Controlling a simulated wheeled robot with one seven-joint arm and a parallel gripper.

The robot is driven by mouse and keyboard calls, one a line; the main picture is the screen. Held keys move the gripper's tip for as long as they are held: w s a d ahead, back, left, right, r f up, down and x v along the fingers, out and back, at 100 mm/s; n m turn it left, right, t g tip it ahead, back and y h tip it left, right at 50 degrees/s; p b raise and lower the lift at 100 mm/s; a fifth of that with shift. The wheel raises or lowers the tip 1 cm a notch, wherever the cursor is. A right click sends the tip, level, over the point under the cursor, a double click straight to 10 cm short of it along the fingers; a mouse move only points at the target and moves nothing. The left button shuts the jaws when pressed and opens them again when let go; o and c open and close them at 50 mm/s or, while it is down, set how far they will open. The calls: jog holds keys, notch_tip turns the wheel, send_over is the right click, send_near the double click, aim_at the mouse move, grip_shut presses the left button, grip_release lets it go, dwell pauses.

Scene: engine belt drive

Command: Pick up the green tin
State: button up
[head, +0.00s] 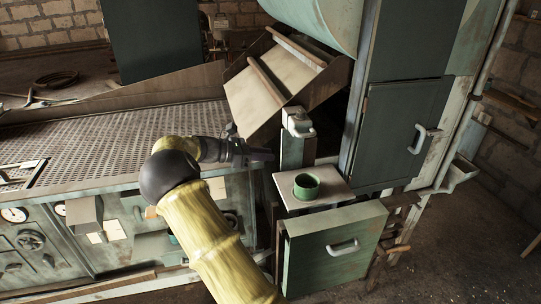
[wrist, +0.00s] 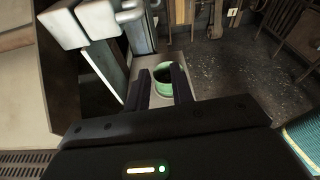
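The green tin (head: 306,186) stands upright, open at the top, on a small pale square stand top (head: 330,194) right of the picture's middle. In the wrist view the tin (wrist: 163,75) shows ahead, between the two dark fingers. My gripper (head: 268,155) is up and to the left of the tin in the head view, apart from it. In the wrist view the fingers of my gripper (wrist: 163,85) are spread with nothing between them that they touch. The lower part of the tin is partly hidden there by the fingers.
A green cabinet (head: 335,247) with a white handle is below the stand top. A white block with a handle (head: 298,122) on a green post stands close behind the tin. A tall green cabinet (head: 400,135) rises at right. A perforated bench (head: 110,140) lies left.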

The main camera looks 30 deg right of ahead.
jog(key=s+a+f+m+t+y, duration=0.2)
jog(key=s+a+f+m+y, duration=0.4)
jog(key=s, duration=0.3)
jog(key=s+a+f+m+t+y, duration=0.1)
jog(key=s+a+m+t+y, duration=0.4)
jog(key=s+a, duration=1)
jog(key=a+m+y, duration=0.1)
jog(key=m+y, duration=0.2)
jog(key=m, duration=0.1)
jog(key=shift+a+f, duration=0.2)
jog(key=shift+a, duration=0.05)
jog(key=shift+o, duration=1.5)
